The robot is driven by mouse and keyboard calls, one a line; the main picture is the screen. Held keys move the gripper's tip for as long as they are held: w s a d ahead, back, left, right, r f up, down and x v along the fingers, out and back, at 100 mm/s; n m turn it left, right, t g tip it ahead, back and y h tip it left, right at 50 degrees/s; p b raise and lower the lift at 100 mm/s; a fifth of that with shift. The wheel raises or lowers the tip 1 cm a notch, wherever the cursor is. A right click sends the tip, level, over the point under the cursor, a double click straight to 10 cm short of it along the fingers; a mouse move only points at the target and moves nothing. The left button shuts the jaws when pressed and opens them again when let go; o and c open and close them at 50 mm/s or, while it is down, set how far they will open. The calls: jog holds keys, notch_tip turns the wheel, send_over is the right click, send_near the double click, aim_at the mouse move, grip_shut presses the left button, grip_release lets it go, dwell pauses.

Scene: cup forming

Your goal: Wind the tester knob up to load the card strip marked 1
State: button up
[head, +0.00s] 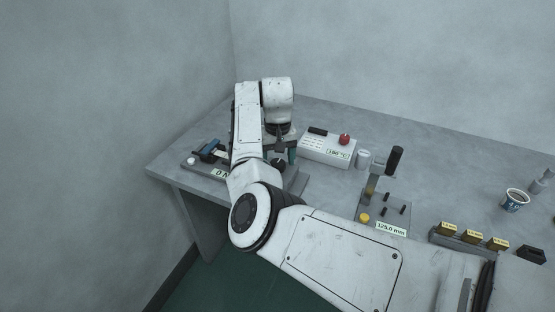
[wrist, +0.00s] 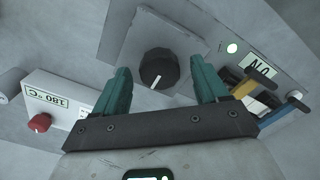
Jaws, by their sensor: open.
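The tester knob (wrist: 158,70) is dark and round with a white pointer line, on a square grey plate in the wrist view. My gripper (wrist: 164,78) is open, with one teal finger on each side of the knob and a visible gap to it. In the head view my gripper (head: 285,152) points down over the dark knob (head: 277,164). The tester's display (wrist: 260,67) reads 0 N. Beside it are a yellow clamp (wrist: 244,87) and a blue clamp (wrist: 283,112). A pale piece shows between the clamps; no mark 1 is readable.
A white heater box (head: 328,150) with a red knob and a 180 °C label stands close beside the tester. Further right are a gauge stand (head: 370,212) reading 125.0 mm, yellow-tagged blocks (head: 472,237) and a printed cup (head: 515,201). The table's back strip is bare.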

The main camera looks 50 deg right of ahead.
jog(key=shift+f, duration=0.25)
jog(key=c, duration=1.1)
jog(key=shift+o, duration=0.2)
jog(key=shift+r, duration=0.1)
